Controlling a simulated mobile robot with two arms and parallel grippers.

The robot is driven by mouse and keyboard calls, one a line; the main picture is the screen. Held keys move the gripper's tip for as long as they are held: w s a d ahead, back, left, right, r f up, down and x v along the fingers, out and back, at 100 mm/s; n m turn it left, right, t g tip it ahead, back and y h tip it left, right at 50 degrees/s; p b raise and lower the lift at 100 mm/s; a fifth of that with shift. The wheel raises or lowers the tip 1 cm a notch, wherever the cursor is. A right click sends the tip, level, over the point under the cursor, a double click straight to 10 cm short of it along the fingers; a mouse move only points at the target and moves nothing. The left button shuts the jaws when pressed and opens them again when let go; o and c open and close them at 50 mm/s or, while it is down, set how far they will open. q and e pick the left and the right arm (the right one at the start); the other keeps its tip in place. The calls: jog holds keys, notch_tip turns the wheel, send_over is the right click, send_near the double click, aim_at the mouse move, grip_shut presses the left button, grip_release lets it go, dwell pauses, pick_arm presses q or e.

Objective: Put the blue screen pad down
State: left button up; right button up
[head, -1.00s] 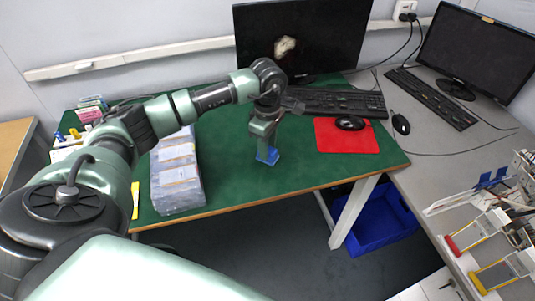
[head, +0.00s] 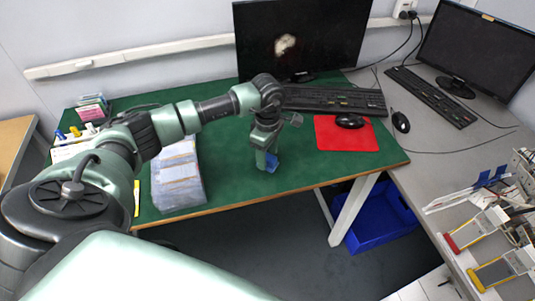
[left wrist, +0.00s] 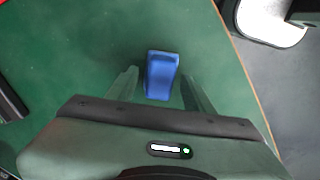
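The blue screen pad (head: 272,163) is on the green table mat, near the front edge and right of the stacked packs. My left gripper (head: 266,165) is right over it, pointing down, and partly hides it in the head view. In the left wrist view the blue pad (left wrist: 162,76) lies between the two fingers of my left gripper (left wrist: 160,78). Green mat shows on both sides of the pad, so the fingers look open and apart from it. My right gripper is not in view.
Clear-wrapped packs (head: 178,180) stand left of the gripper. A keyboard (head: 325,101) and a monitor (head: 302,40) are behind it. A red mouse pad (head: 345,136) with a mouse lies to the right. A blue bin (head: 378,225) is on the floor. The mat right of the gripper is clear.

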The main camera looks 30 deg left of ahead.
aim_at(268, 157)
pick_arm(q)
jog(key=shift+r, duration=0.6)
notch_tip(268, 157, up, 11)
jog(key=b, duration=0.2)
jog(key=shift+d, duration=0.1)
